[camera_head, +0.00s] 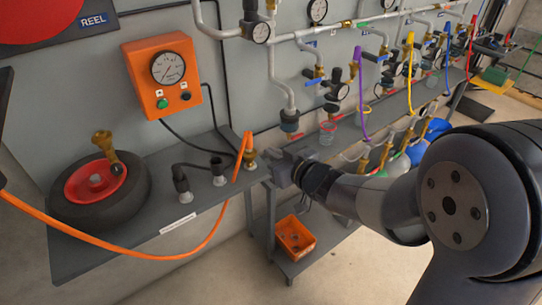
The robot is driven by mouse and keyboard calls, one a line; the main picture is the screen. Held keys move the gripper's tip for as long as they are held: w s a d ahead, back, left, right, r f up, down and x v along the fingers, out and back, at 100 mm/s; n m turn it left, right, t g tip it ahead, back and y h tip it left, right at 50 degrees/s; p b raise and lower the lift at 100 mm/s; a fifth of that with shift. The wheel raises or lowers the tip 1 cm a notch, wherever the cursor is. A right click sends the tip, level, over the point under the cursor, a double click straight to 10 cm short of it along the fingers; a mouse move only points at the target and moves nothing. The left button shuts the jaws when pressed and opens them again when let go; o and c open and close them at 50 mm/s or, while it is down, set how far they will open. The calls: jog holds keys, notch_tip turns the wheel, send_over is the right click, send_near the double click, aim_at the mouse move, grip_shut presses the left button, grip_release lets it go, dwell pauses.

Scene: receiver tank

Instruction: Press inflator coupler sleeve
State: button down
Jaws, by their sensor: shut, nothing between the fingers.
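A brass coupler (249,160) stands at the right end of the grey bench, with the orange hose (215,225) looping down to it. Its sleeve is too small to make out clearly. My gripper (268,162) comes in from the right at about the coupler's height, with its fingertips just right of it. The gripper is shut and empty. I cannot tell whether it touches the coupler.
On the bench (215,208) are a black wheel with red hub (95,181) bearing a brass fitting (104,143), and two dark-topped fittings (218,172). An orange gauge box (167,78) hangs above. Pipes and valves line the wall. An orange bin (295,237) sits below.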

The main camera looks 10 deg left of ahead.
aim_at(251, 151)
jog(key=x, duration=0.7)
jog(key=shift+f, duration=0.1)
jog(key=f, duration=0.2)
jog(key=f+b, duration=0.1)
jog(key=shift+w+a+f, duration=0.1)
jog(key=shift+w+a, duration=0.2)
jog(key=shift+f, duration=0.45)
